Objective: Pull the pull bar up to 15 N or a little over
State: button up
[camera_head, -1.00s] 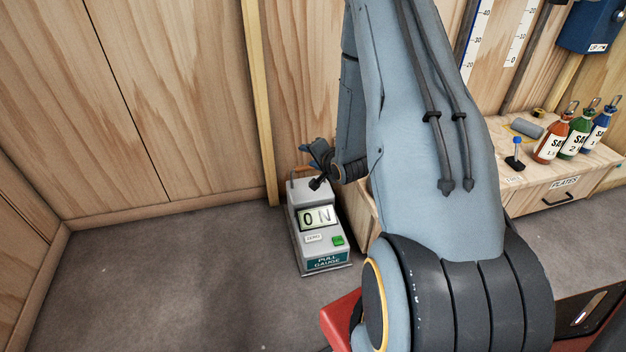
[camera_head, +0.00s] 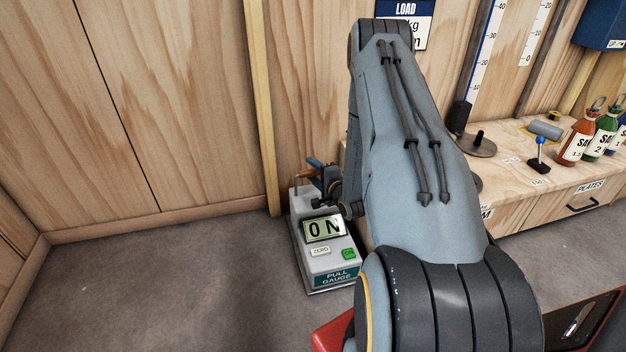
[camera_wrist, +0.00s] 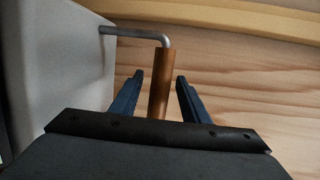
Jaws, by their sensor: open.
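The pull gauge (camera_head: 318,265) is a grey box on the floor against the wooden wall. Its display (camera_head: 325,229) reads 0 N. The pull bar (camera_wrist: 160,84) shows in the wrist view as a copper-brown grip on a bent grey metal rod (camera_wrist: 137,32) that comes out from the gauge's side. In the head view the bar is mostly hidden behind my gripper. My gripper (camera_head: 325,175) is at the top of the gauge. In the wrist view my gripper (camera_wrist: 160,76) is open, with one blue finger on each side of the bar and a visible gap to both.
A white ZERO button (camera_head: 320,251) and a green button (camera_head: 348,253) are on the gauge's front. A wooden cabinet with bottles (camera_head: 576,143) and a blue-knobbed stand (camera_head: 540,155) is at the right. The floor left of the gauge is clear.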

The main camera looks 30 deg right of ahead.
jog(key=shift+w+f+b, duration=0.25)
jog(key=shift+w+b, duration=0.15)
jog(key=shift+w, duration=0.8)
grip_shut()
jog(key=shift+a+r+p, duration=0.1)
jog(key=shift+r+p, duration=0.9)
jog(key=shift+r, duration=0.2)
jog(key=shift+f, duration=0.1)
